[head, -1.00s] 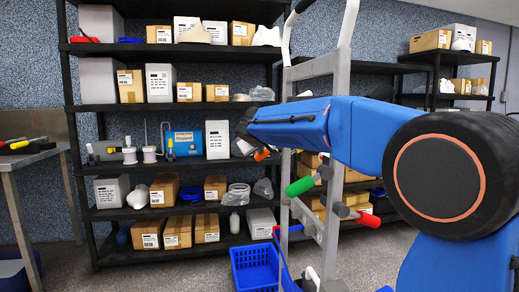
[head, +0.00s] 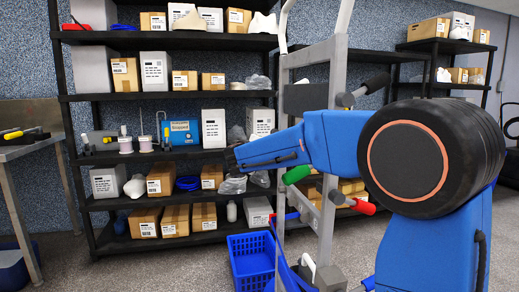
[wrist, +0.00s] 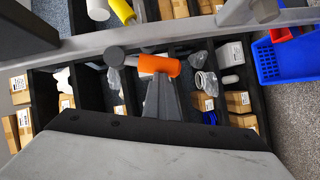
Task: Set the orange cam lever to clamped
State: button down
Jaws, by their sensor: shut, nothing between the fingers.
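The orange cam lever (wrist: 160,65) shows in the wrist view, its grip lying nearly level in the picture with a dark grey round piece (wrist: 115,56) at its left. My gripper (wrist: 162,82) is shut and empty, its narrow fingertips right at the orange grip; whether they touch it I cannot tell. In the head view my gripper (head: 232,160) is a dark tip at the left end of my blue arm, in front of the shelves. The orange lever is not visible in the head view. Whether the lever stands at clamped I cannot tell.
A grey metal frame (head: 336,130) stands close by my arm, with green (head: 296,174) and red (head: 363,206) handles. A blue basket (head: 252,262) is on the floor. Loaded black shelves (head: 165,96) stand behind. A grey bench (head: 30,148) is at the left.

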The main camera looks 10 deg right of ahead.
jog(key=shift+d+f, duration=0.25)
jog(key=shift+d, duration=0.05)
jog(key=shift+f, duration=0.1)
dwell(0.4)
jog(key=w+a+v, duration=0.1)
jog(key=a+v, duration=0.1)
jog(key=v, duration=1.1)
jog(key=shift+w+a, duration=0.2)
jog(key=shift+w, duration=0.1)
